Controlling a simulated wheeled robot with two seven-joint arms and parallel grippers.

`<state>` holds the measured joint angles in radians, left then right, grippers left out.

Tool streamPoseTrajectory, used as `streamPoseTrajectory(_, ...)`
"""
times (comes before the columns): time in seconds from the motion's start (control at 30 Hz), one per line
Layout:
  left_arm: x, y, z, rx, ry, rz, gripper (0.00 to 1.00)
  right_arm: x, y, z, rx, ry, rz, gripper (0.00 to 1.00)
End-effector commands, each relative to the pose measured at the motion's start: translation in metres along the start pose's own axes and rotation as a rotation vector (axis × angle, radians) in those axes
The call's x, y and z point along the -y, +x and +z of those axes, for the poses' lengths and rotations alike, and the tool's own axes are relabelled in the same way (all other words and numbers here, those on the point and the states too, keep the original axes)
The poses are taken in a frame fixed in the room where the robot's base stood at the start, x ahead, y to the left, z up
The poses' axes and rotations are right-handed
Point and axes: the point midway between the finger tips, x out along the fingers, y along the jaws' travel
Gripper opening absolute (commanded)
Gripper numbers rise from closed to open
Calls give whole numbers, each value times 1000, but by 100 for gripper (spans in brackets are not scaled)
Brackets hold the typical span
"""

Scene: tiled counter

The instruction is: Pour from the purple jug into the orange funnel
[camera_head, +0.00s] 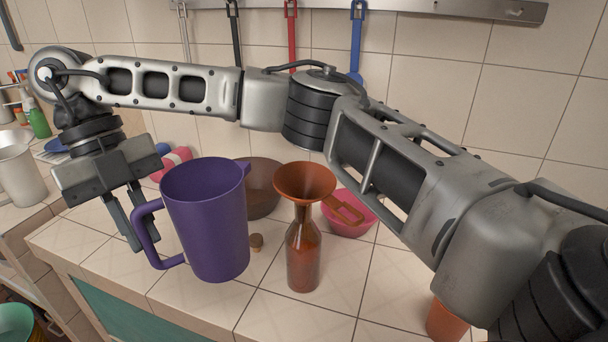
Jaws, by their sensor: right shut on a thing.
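The purple jug (208,220) is left of the bottle, with its open top up and its spout towards the funnel. My right gripper (137,228) reaches in from the right, over the back of the counter, and is shut on the jug's handle at its left side. I cannot tell whether the jug's base touches the tiles. The orange funnel (304,182) sits upright in the neck of a brown see-through bottle (303,262), its handle pointing right. The jug and funnel are apart. The jug's contents are hidden. My left gripper is not in view.
A dark brown bowl (262,190) and a pink bowl (349,216) stand behind. An orange cup (445,320) is at front right, partly behind my arm. Utensils hang from a wall rail (400,8). Tiles in front are clear.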

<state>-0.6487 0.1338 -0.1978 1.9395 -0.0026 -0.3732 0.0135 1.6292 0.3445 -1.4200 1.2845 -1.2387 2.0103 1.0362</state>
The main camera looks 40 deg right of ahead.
Motion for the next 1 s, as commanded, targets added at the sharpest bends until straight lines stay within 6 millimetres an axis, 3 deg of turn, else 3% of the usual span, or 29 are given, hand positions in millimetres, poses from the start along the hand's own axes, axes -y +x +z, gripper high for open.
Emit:
streamPoseTrajectory(0.23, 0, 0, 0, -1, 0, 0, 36, 1, -5, -2, 2, -2, 6, 0)
streamPoseTrajectory(0.7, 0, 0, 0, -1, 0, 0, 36, 3, -44, -19, 2, -2, 7, 0)
streamPoseTrajectory(1.0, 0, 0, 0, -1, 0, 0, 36, 3, -47, -20, 0, -4, 8, 0)
